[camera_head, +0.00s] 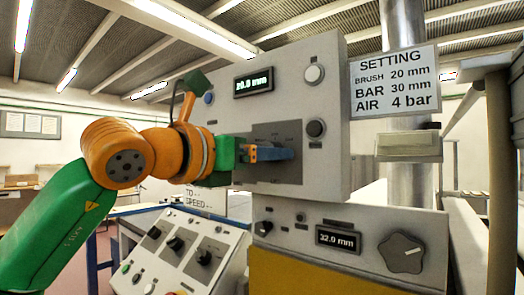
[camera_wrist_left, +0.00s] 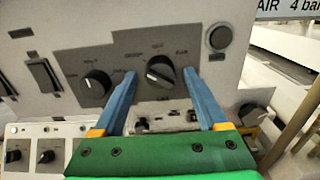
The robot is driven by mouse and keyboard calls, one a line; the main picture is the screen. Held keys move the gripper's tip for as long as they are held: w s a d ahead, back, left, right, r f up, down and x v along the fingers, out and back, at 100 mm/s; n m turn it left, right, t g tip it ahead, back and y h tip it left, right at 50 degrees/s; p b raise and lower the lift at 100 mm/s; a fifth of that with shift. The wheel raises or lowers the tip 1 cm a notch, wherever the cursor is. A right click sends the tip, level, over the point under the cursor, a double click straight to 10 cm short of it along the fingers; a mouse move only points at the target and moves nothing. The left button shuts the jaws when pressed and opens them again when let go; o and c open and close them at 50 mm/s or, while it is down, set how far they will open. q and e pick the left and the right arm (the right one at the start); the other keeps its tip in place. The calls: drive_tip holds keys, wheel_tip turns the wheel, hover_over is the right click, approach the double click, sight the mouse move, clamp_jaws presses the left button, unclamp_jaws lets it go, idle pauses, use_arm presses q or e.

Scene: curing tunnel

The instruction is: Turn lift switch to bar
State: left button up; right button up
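A grey switch plate (camera_head: 288,173) is on the front of the upright panel. In the left wrist view it carries a black rotary knob (camera_wrist_left: 160,72) with small labels around it; the one on its right seems to read BAR. I cannot tell surely which label the knob points to. A second black knob (camera_wrist_left: 96,84) is to its left. My left gripper (camera_head: 291,153) is in front of the plate and hides the knobs in the head view. Its blue fingers (camera_wrist_left: 158,80) are open, one on each side of the rotary knob, apart from it. My right gripper is not in view.
A setting sign (camera_head: 395,80) reads brush 20 mm, bar 30 mm, air 4 bar. The upper display (camera_head: 254,84) shows a mm value with an unclear first digit. The lower display (camera_head: 338,240) reads 32.0 mm. A sloped control box (camera_head: 185,250) with knobs stands below left.

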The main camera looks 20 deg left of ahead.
use_arm(q)
drive_tip(key=shift+s, duration=0.15)
drive_tip(key=c, duration=0.3)
clamp_jaws()
drive_tip(key=shift+r+m, duration=0.1)
drive_tip(key=shift+m, duration=0.3)
drive_tip(key=shift+s+a+r+m+p, duration=0.15)
drive_tip(key=shift+m+p, duration=1.5)
drive_tip(key=shift+m, duration=3.6)
drive_tip(key=shift+w+a+r+m+p, duration=0.15)
drive_tip(key=shift+m+p, duration=1.45)
drive_tip(key=shift+m, duration=3.65)
drive_tip(key=shift+s+d, duration=0.1)
